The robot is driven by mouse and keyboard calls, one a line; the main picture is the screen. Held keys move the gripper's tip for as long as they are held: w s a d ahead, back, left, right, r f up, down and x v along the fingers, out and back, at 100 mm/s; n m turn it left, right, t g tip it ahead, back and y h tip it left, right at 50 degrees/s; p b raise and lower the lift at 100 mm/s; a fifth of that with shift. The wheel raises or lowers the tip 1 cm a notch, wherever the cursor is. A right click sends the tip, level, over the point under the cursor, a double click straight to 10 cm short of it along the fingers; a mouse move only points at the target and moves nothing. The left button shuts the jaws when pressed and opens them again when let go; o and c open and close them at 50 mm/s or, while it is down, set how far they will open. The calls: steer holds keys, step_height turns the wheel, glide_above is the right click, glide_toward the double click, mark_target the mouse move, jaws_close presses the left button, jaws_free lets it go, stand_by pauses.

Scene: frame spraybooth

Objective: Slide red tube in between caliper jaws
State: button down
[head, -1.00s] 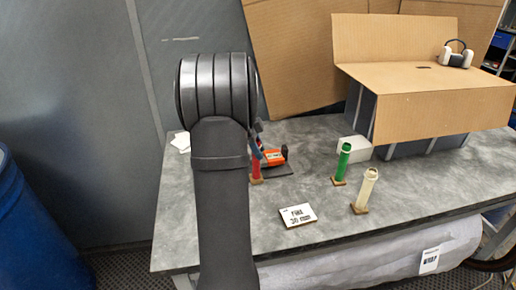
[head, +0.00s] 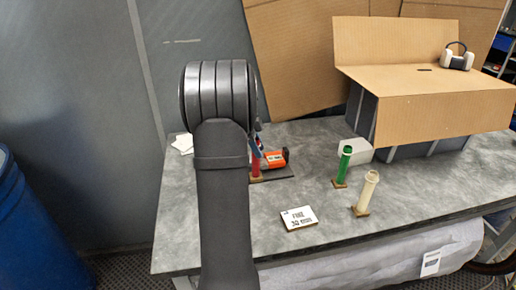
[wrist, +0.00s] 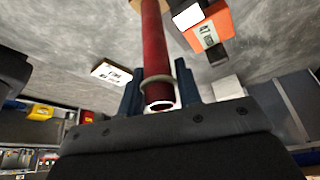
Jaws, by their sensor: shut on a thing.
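The red tube (head: 256,166) stands upright behind my arm in the head view, close to the left side of the orange caliper (head: 274,160). The wrist view shows the red tube (wrist: 155,45) running between my fingers, its open, collared end near my palm. My gripper (wrist: 160,90) is shut on the tube near this end. In the wrist view the caliper's orange body (wrist: 212,32) lies right of the tube. My arm hides part of the caliper in the head view, and I cannot tell whether the tube is between its jaws.
A green tube (head: 344,165) and a cream tube (head: 367,191) stand on small bases to the right. A printed card (head: 299,218) lies at the front of the grey table (head: 225,228). A cardboard box (head: 430,92) with a headset (head: 457,58) fills the back right.

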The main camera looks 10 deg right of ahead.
steer(key=shift+w, duration=1.95)
steer(key=c, duration=0.9)
jaws_free()
steer(key=shift+c, duration=0.2)
steer(key=v, duration=1.7)
steer(key=shift+r, duration=0.2)
steer(key=x, duration=1.7)
steer(key=shift+f, duration=0.25)
